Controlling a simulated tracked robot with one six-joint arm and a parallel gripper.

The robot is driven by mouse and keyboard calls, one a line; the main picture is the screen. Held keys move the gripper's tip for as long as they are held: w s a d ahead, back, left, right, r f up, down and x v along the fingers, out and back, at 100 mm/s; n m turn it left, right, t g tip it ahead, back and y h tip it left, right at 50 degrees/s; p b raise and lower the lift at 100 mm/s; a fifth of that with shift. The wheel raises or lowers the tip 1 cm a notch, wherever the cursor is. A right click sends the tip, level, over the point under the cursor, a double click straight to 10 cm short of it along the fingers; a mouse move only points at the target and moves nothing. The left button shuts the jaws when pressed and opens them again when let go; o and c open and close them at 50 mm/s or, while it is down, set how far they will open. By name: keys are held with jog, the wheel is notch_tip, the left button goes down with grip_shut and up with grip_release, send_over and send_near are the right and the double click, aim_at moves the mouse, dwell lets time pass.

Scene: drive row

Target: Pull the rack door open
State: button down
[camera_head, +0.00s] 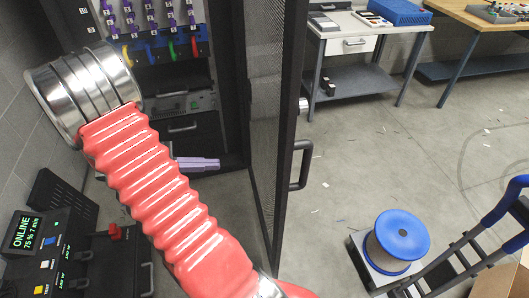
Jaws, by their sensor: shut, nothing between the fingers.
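The rack door (268,110) is a dark mesh panel in a black frame. It stands swung out, seen at a steep angle, with the rack (190,90) interior showing to its left. Its black bar handle (305,165) is on the right edge of the door. What appears to be my gripper (217,164), with pale purple fingers, shows beyond my red sleeved arm, left of the door. The fingers are together and empty, and look apart from the door and handle. The rest of the gripper is hidden behind the arm.
A blue-topped spool (398,236) sits on a low platform at lower right, beside a blue-handled cart or ladder (485,235). Workbenches (345,22) stand at the back. A control panel (45,245) is at lower left. The floor right of the door is mostly clear.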

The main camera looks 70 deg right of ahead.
jog(key=d, duration=0.1)
jog(key=d+f+n+g, duration=0.1)
jog(key=s+d+f+g+h, duration=0.1)
jog(key=d, duration=0.1)
jog(key=shift+f, duration=0.25)
jog(key=shift+s, duration=0.15)
send_near(276, 151)
jog(key=a+x, duration=0.1)
jog(key=x, duration=0.4)
jog(key=shift+x, duration=0.85)
jog(key=shift+r, duration=0.15)
jog(key=shift+d, duration=0.2)
jog(key=shift+a, duration=0.1)
